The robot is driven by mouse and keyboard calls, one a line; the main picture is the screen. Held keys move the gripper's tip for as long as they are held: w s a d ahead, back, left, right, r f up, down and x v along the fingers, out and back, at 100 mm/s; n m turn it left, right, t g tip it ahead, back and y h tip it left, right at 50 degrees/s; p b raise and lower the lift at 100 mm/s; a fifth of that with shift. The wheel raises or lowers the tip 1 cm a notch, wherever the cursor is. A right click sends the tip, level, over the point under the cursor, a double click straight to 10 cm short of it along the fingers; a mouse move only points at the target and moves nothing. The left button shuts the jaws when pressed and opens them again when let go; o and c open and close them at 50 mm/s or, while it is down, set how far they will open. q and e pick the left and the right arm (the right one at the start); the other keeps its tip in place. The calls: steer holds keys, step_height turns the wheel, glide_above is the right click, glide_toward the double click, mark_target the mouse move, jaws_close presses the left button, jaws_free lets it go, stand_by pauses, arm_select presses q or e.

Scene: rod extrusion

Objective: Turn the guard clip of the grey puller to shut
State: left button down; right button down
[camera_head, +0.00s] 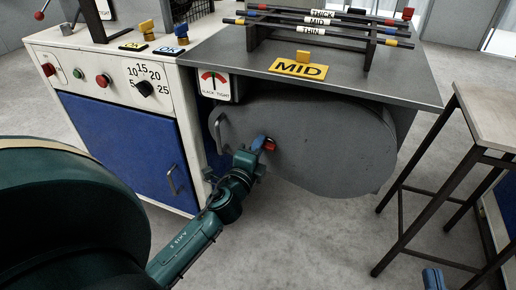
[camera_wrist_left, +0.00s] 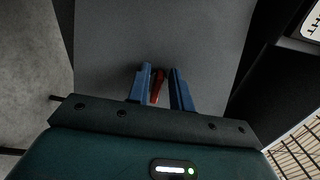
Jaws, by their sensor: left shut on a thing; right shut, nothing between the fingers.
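The grey puller guard (camera_head: 330,150) is a large rounded cover under the steel bench top. Its red guard clip (camera_head: 269,145) sits on the cover's front, left of its middle. My left gripper (camera_head: 263,143) is shut on the clip, its blue fingers on either side of it. In the left wrist view the red clip (camera_wrist_left: 158,86) shows between the two blue fingers (camera_wrist_left: 162,88), against the grey cover. The clip is partly hidden by the fingers, so its exact angle is hard to tell. My right gripper (camera_head: 433,279) shows only its blue fingertips at the bottom right, shut and empty.
A yellow MID sign (camera_head: 298,69) and a rack of labelled rods (camera_head: 318,28) stand on the bench. A tension gauge (camera_head: 215,86) and a curved handle (camera_head: 216,130) are left of the clip. A stool (camera_head: 483,115) stands at right.

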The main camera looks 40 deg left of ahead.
arm_select(q)
steer(key=shift+d+f+n, duration=0.1)
steer(key=shift+f+n, duration=0.05)
steer(key=shift+n, duration=0.35)
steer(key=c, duration=1.5)
jaws_free()
